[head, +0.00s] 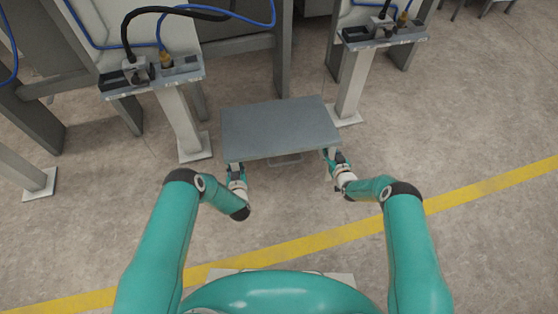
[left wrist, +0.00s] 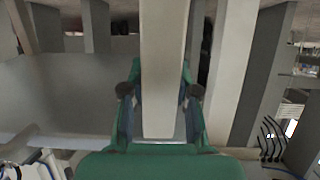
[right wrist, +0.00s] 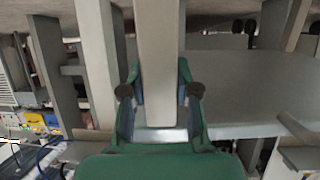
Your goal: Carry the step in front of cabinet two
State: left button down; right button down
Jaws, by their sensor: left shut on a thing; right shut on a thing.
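The step (head: 280,128) is a flat grey platform in the middle of the head view, between two pedestals. My left gripper (head: 236,172) is at its near left corner and my right gripper (head: 334,160) at its near right corner. In the left wrist view the left gripper (left wrist: 160,115) is shut around a pale upright bar, a leg of the step (left wrist: 163,60). In the right wrist view the right gripper (right wrist: 160,112) is shut around a similar leg (right wrist: 158,60). Whether the step's feet touch the floor is hidden.
A left pedestal (head: 180,122) and a right pedestal (head: 352,88), each with a control panel on top, stand close to either side of the step. Grey machine frames (head: 240,45) stand behind. A yellow floor line (head: 340,234) crosses nearer me. Floor to the right is clear.

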pick_arm(q)
jog(key=c, duration=1.2)
grip_release()
jog(key=shift+c, duration=0.2)
pick_arm(e)
jog(key=c, duration=1.2)
grip_release()
jog(key=shift+s+f, duration=0.1)
jog(key=shift+f, duration=0.05)
jog(key=shift+c, duration=0.2)
pick_arm(q)
jog(key=o, duration=0.4)
pick_arm(e)
jog(key=o, duration=0.4)
jog(key=shift+r, duration=0.25)
pick_arm(q)
jog(key=shift+o, duration=0.4)
pick_arm(e)
jog(key=shift+w, duration=0.2)
pick_arm(q)
jog(key=o, duration=0.7)
pick_arm(e)
jog(key=shift+r, duration=0.1)
pick_arm(q)
jog(key=shift+s+r, duration=0.1)
jog(key=shift+s, duration=0.1)
jog(key=v, duration=0.7)
jog(key=shift+s, duration=0.3)
